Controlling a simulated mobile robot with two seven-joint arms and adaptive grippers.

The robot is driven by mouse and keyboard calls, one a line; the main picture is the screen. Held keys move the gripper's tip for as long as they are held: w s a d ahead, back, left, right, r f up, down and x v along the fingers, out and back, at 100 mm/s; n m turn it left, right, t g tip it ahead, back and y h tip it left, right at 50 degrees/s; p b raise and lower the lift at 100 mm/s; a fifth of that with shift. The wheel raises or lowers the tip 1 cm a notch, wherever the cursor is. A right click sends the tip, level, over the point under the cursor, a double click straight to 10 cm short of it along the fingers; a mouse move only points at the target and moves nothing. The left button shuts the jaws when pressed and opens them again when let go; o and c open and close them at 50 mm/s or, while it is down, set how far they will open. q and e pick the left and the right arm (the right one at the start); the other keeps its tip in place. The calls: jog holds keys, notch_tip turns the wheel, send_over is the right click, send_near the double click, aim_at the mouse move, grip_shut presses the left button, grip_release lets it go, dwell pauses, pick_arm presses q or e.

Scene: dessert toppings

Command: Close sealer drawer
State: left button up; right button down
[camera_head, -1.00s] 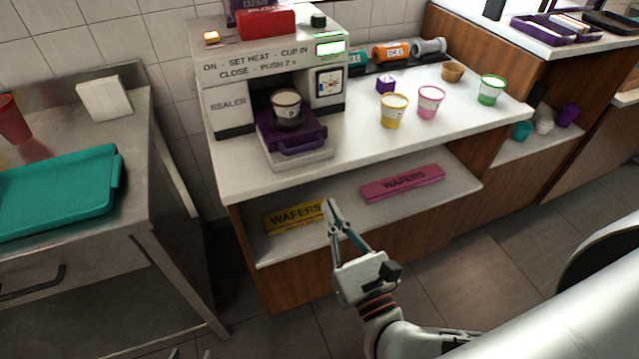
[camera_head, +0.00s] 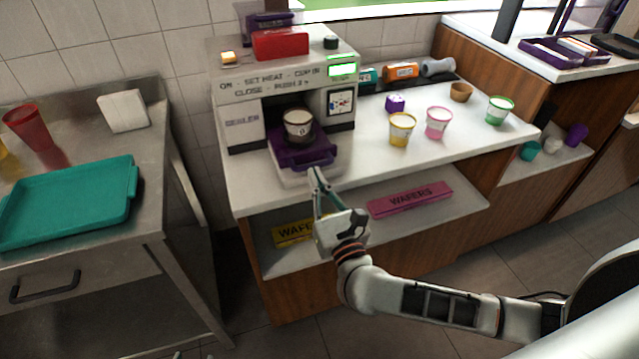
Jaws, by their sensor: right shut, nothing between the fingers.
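The sealer (camera_head: 237,106) stands at the back left of the white counter, with a lit green display. Its purple drawer (camera_head: 290,158) is pulled out at the front. A cup (camera_head: 298,124) sits in the drawer, upright under the machine's opening. My right gripper (camera_head: 313,172) is shut and empty, its fingertips just in front of the purple drawer handle; I cannot tell whether they touch it. My left gripper is not clearly seen.
Yellow (camera_head: 401,130), pink (camera_head: 439,122) and green (camera_head: 499,110) cups stand on the counter to the right. A pink wafers box (camera_head: 411,199) and a yellow one (camera_head: 292,233) lie on the shelf below. A teal tray (camera_head: 68,203) is on the steel table at left.

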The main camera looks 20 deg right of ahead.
aim_at(306, 158)
jog(key=w+b, duration=0.1)
jog(key=w, duration=0.3)
jog(key=shift+w+a+f, duration=0.1)
jog(key=shift+w+a, duration=0.05)
jog(key=shift+w, duration=0.1)
jog(key=shift+s, duration=0.1)
